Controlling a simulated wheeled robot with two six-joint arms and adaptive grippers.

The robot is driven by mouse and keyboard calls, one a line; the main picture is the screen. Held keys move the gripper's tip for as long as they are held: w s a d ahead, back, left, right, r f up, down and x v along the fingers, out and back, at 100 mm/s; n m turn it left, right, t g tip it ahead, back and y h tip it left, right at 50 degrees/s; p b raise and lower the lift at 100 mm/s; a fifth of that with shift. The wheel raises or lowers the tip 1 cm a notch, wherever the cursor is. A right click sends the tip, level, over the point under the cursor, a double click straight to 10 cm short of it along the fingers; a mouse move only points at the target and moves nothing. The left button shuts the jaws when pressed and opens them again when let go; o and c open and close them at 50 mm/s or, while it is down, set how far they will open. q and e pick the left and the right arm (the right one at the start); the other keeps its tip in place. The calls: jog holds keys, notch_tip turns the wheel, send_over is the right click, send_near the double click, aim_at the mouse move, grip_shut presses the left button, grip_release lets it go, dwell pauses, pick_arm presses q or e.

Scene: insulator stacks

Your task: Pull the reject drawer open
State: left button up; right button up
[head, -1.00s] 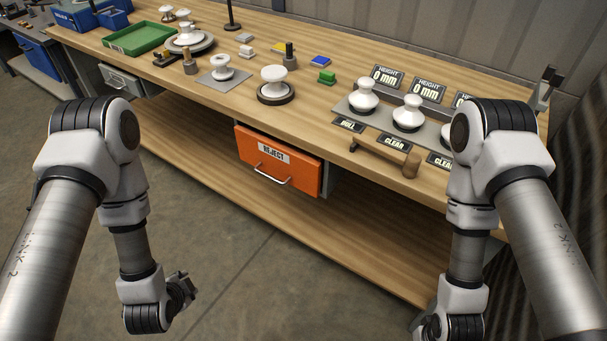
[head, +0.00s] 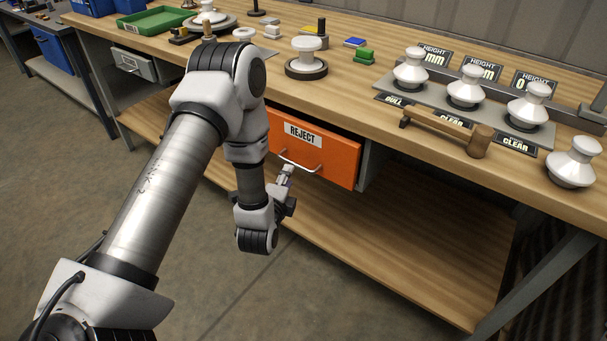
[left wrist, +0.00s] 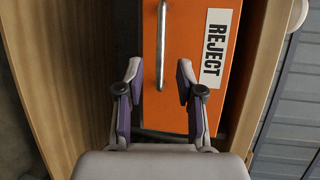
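The orange reject drawer (head: 335,155) hangs under the workbench top, with a white REJECT label and a silver bar handle (head: 300,165). It looks shut or nearly so. My left gripper (head: 288,172) is in front of the drawer, close to the handle. In the left wrist view my left gripper (left wrist: 160,72) is open, its two fingers on either side of the near end of the handle (left wrist: 161,45). I see a gap between each finger and the bar. The drawer face (left wrist: 185,30) fills the middle of that view. My right gripper is not in view.
The bench top (head: 400,180) carries a wooden mallet (head: 450,135), white insulators (head: 465,90) on a grey plate and one insulator (head: 573,163) near the right edge. A wooden lower shelf (head: 400,240) lies below the drawer. A grey drawer (head: 133,65) is further left.

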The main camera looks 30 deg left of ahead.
aim_at(294, 164)
pick_arm(q)
jog(key=x, duration=0.7)
jog(key=shift+w+a+f, duration=0.1)
jog(key=shift+w, duration=0.25)
grip_shut()
